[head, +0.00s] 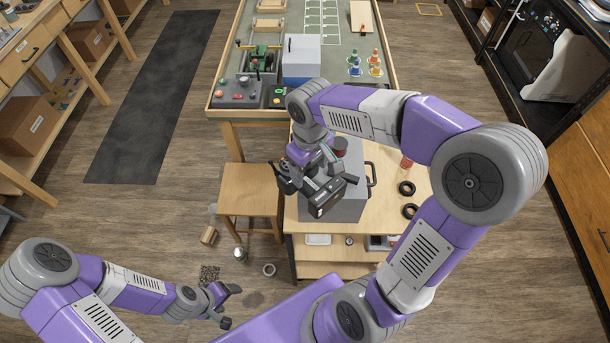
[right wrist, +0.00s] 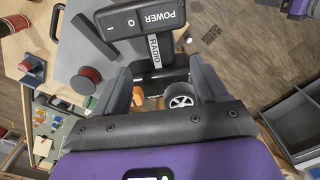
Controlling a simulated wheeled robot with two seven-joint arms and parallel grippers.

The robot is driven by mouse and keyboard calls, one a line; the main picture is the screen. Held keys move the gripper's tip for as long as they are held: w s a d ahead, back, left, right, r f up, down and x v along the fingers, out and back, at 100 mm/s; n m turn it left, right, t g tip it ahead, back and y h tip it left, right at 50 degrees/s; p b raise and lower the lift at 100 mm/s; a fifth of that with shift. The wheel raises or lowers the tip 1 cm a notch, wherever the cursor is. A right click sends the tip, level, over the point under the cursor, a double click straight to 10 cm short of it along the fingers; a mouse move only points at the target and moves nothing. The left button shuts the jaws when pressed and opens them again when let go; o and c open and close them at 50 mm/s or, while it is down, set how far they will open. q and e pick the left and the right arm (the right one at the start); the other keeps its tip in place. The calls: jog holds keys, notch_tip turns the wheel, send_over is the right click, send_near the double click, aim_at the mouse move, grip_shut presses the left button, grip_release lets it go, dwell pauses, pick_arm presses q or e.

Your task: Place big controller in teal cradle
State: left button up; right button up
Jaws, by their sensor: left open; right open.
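The big controller is black, with POWER and RADIO labels, a white-spoked wheel and an orange part. In the right wrist view it (right wrist: 130,22) lies between my right gripper's fingers (right wrist: 160,80), which are open. Whether they touch it is unclear. My left gripper (head: 230,306) is open and empty, low over the floor at the lower left. I cannot make out the teal cradle with certainty.
Black tyres (head: 407,188) lie on the bench at right. A wooden stool (head: 248,190) stands left of it. The far table (head: 345,70) holds several items, including a blue-and-white box (head: 301,58).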

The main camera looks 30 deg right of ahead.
aim_at(307, 184)
jog(key=f, duration=0.5)
jog(key=shift+w+a+f, duration=0.15)
jog(key=shift+w+f, duration=0.1)
jog(key=shift+f, duration=0.05)
jog(key=shift+r, duration=0.1)
grip_shut()
